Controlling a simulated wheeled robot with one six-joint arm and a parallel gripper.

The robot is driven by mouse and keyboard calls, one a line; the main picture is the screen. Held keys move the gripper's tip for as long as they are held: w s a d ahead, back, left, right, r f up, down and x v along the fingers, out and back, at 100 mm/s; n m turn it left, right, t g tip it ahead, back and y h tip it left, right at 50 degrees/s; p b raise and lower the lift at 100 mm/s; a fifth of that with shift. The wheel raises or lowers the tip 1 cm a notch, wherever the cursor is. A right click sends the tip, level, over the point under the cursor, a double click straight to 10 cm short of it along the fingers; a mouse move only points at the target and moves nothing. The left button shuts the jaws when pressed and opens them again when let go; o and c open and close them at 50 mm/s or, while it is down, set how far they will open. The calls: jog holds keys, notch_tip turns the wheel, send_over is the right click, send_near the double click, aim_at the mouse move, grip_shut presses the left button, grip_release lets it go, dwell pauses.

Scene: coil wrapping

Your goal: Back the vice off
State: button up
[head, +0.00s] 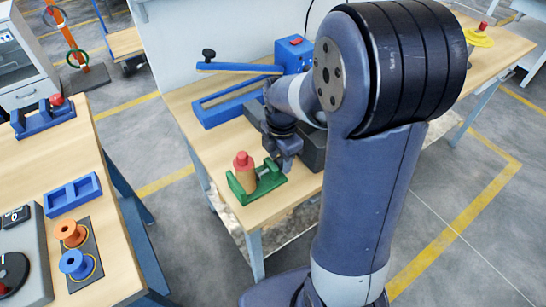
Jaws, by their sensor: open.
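The small green vice (268,185) stands near the front of the wooden bench. A tan block or cylinder with a red top (243,163) stands upright between its green ends; I cannot tell how tightly it is clamped. My gripper (284,166) is open just behind and to the right of the vice, close to its right end. Whether a finger touches the vice is unclear. My own arm covers the bench to the right, and the fingertips are small and partly hidden.
Behind the gripper are a dark grey block (313,150), a blue frame (228,108) and a blue lever device (240,68) with a blue box (294,53). The left table holds an orange spool (70,233), a blue spool (76,263) and a blue tray (73,194). Bare bench lies left of the vice.

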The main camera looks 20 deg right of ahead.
jog(key=shift+g, duration=0.3)
jog(key=shift+w+r+g+p, duration=0.15)
jog(key=shift+r+g+p, duration=0.2)
jog(key=shift+p, duration=0.8)
jog(key=shift+w+f+g+h+p, duration=0.1)
jog(key=shift+g+h+p, duration=0.25)
jog(key=shift+p, duration=0.15)
jog(key=shift+w+a+g+p, duration=0.1)
jog(key=shift+g+p, duration=0.4)
jog(key=shift+p, duration=0.5)
jog(key=shift+w+f+g+h+p, duration=0.1)
jog(key=shift+f+g+h+p, duration=0.2)
jog(key=shift+g+p, duration=0.2)
